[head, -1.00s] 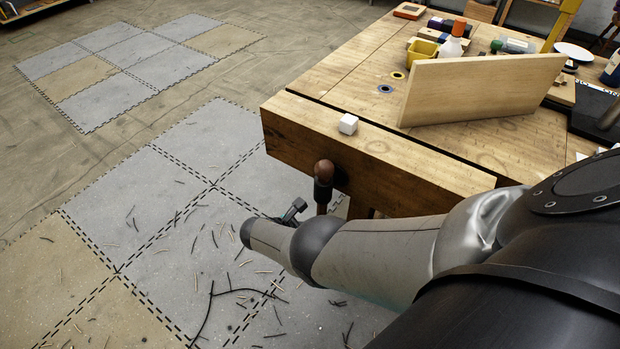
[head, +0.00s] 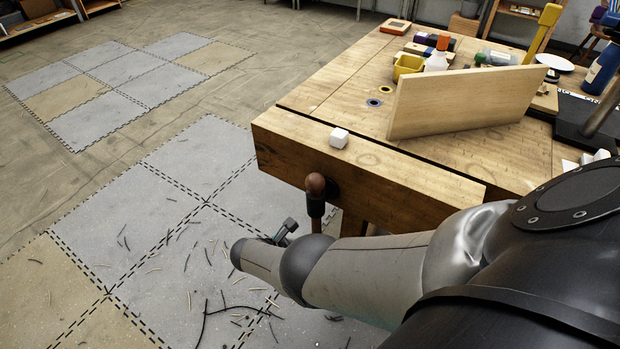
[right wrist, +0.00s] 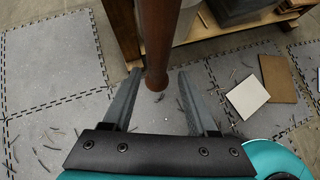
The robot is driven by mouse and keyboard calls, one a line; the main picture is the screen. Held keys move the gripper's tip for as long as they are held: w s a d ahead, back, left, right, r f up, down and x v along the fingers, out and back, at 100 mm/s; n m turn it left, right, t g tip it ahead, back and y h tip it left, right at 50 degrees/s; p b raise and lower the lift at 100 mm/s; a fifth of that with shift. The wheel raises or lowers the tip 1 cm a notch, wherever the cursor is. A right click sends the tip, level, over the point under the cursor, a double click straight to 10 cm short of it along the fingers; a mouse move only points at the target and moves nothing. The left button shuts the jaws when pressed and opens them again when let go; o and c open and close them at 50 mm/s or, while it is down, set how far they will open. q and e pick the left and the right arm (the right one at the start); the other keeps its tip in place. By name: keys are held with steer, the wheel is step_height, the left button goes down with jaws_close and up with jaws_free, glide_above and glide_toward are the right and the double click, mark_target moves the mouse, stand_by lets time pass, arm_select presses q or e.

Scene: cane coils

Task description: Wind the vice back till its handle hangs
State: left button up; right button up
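The wooden workbench (head: 385,168) has a vice at its front, with a thick wooden front jaw. The brown vice handle (head: 316,184) stands roughly upright below the jaw's front face, its rounded knob at the top. In the right wrist view the handle (right wrist: 158,45) comes down from the top edge, and its rounded lower end lies between my fingers. My right gripper (right wrist: 159,76) is open around that end, with a gap showing on each side. In the head view my forearm mostly hides this gripper; one dark finger (head: 287,228) shows beside the handle. My left gripper is out of view.
Cane offcuts (head: 205,255) litter the grey floor mats. The floor left of the bench is open.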

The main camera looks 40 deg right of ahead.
arm_select(q)
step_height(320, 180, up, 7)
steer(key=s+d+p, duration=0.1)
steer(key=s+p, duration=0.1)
steer(key=p, duration=0.5)
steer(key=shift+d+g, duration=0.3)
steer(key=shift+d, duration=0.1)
arm_select(e)
steer(key=v, duration=1.5)
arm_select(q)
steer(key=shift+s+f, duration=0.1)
arm_select(e)
steer(key=shift+r, duration=0.1)
